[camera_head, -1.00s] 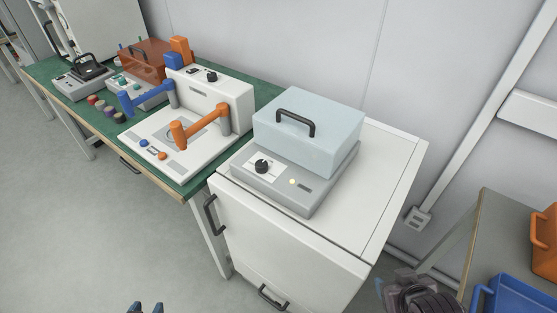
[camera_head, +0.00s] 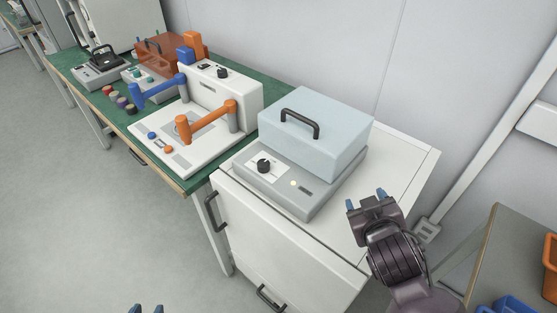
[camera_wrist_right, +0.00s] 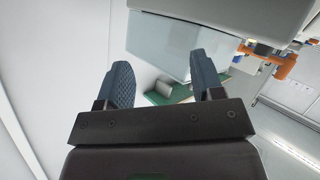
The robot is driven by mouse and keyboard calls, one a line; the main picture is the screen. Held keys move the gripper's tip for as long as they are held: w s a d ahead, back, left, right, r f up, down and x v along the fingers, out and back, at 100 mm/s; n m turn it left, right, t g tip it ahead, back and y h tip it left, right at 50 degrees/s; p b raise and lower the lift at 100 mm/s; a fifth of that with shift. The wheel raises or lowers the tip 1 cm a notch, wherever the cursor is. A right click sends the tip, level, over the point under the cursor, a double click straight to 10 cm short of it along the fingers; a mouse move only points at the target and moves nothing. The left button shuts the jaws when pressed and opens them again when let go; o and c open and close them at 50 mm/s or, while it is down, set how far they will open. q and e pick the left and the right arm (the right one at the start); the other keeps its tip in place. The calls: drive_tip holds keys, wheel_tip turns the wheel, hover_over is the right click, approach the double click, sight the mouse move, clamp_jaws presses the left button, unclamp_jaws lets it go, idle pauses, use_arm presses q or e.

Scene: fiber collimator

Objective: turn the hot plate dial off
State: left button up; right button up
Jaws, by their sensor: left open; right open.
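The hot plate (camera_head: 318,200) is a grey box with a pale blue cover with a black handle (camera_head: 318,131) on top. Its black dial (camera_head: 263,166) sits on a white panel at the front left, beside a small pale light. My right gripper (camera_head: 366,199) is open and empty, to the right of the hot plate and apart from the dial. In the right wrist view, the open fingers (camera_wrist_right: 160,68) face the pale cover (camera_wrist_right: 165,45); the dial is not visible there. My left gripper (camera_head: 146,309) shows only its open fingertips at the bottom edge, far from the dial.
The hot plate stands on a white cabinet (camera_head: 395,165). Left of it, a green bench (camera_head: 262,86) holds a white device with blue and orange arms (camera_head: 208,122). A grey table (camera_head: 500,235) with orange and blue bins stands at the right. Open floor lies at the left.

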drive_tip(key=w+a+r+n+t+y, duration=0.3)
drive_tip(key=w+a+r+n+y, duration=0.1)
drive_tip(key=a+r+n+y, duration=0.4)
drive_tip(key=w+a+r+n+t+y, duration=0.2)
drive_tip(key=w+a+r+n+y, duration=0.35)
drive_tip(key=a, duration=0.45)
drive_tip(key=s+a+n+g+y, duration=0.2)
drive_tip(key=a+n+g+y, duration=0.1)
drive_tip(key=a+n+g, duration=0.55)
drive_tip(key=s+a+n+g+y, duration=0.35)
drive_tip(key=a+n+g, duration=0.25)
drive_tip(key=n+g, duration=0.45)
drive_tip(key=n+h, duration=0.7)
drive_tip(key=h, duration=1.2)
hover_over(264, 163)
wheel_tip(264, 163, down, 6)
drive_tip(key=shift+t, duration=0.3)
wheel_tip(264, 163, down, 8)
drive_tip(key=shift+s+b, duration=0.1)
drive_tip(key=shift+b, duration=0.35)
drive_tip(key=shift+f, duration=0.85)
